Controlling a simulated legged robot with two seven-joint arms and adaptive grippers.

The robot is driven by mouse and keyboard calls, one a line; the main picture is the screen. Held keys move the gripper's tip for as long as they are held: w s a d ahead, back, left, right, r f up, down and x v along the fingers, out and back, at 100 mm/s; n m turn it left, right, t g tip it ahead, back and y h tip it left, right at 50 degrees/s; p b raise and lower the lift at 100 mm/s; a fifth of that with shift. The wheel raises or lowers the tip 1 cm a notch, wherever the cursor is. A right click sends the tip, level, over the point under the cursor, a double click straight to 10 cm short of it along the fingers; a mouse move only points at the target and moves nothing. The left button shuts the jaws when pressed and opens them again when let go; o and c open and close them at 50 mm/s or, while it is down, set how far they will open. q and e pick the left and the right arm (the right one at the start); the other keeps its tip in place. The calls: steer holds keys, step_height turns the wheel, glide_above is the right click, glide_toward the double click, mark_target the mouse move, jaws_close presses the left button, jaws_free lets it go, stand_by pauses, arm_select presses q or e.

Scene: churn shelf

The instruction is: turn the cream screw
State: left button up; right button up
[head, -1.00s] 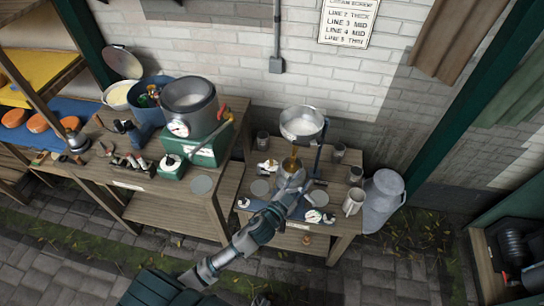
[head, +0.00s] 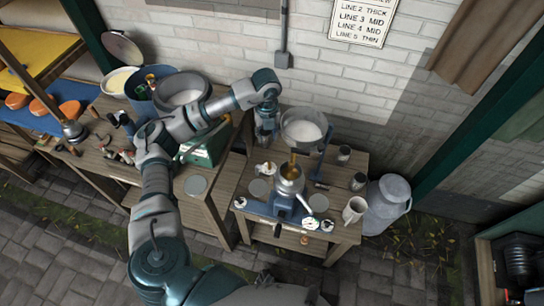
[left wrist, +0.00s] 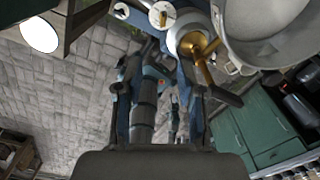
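The cream separator stands on the small wooden table, with a silver body (head: 290,179), a wide milk bowl (head: 303,128) above it and a brass part (head: 292,163) between them. The brass part also shows in the left wrist view (left wrist: 203,50). A small white disc with a brass piece (left wrist: 162,14) is beside it; I cannot tell for certain which part is the cream screw. My left gripper (head: 265,136) points down just left of the bowl, apart from the brass part. In the left wrist view its fingers (left wrist: 160,85) look spread and empty. My right gripper is not visible.
A mug (head: 354,210) and a milk can (head: 387,200) are to the right. The churn bench (head: 222,205), with a grey pot (head: 182,90), is to the left. A line-setting sign (head: 362,20) hangs behind.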

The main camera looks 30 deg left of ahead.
mark_target(269, 165)
arm_select(q)
steer(key=f, duration=1.6)
steer(key=shift+w+f, duration=0.25)
steer(key=shift+w, duration=0.05)
steer(key=shift+d+f, duration=0.35)
steer(key=shift+f, duration=0.2)
steer(key=shift+a, duration=0.25)
jaws_close()
